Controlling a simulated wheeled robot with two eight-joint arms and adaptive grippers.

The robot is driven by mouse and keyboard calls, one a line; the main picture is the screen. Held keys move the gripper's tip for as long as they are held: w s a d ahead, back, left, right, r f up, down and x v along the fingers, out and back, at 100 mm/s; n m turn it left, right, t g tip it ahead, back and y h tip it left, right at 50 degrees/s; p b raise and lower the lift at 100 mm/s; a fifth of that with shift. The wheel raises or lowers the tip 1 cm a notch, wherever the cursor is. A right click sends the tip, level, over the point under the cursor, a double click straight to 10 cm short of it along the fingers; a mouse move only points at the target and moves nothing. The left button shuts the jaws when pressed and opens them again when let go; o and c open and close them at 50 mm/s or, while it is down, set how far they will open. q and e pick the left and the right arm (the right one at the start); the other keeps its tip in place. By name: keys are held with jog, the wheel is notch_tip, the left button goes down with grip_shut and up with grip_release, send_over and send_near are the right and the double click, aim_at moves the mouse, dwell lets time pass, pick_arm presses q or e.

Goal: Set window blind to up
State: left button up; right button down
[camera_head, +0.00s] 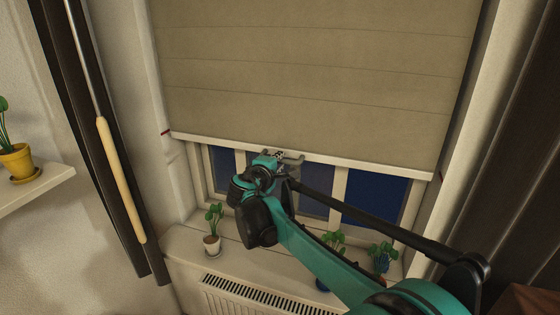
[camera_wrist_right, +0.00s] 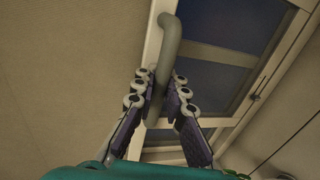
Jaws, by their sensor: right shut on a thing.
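The window blind (camera_head: 320,62) is a beige fabric panel with a pale bottom rail (camera_head: 372,170). It covers the upper part of the window, and dark blue panes (camera_head: 372,197) show below the rail. A grey curved handle (camera_wrist_right: 166,60) is at the rail; in the head view it sits at the rail's middle (camera_head: 296,157). My right gripper (camera_head: 277,158) is at the handle. In the right wrist view its two fingers (camera_wrist_right: 160,92) are closed around the handle's bar. My left gripper is in neither view.
Potted plants stand on the windowsill: one in a white pot (camera_head: 212,243) and others (camera_head: 382,258) partly behind my right arm. A radiator grille (camera_head: 255,300) lies below. A dark curtain (camera_head: 105,150) with a wooden-handled rod (camera_head: 120,180) hangs left. A yellow pot (camera_head: 16,163) stands on a shelf.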

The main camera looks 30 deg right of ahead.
jog(key=shift+r, duration=0.1)
notch_tip(320, 180, up, 35)
jog(key=p, duration=2.3)
jog(key=shift+p, duration=0.3)
jog(key=c, duration=1.5)
grip_release()
jog(key=shift+c, duration=0.2)
jog(key=v, duration=1.2)
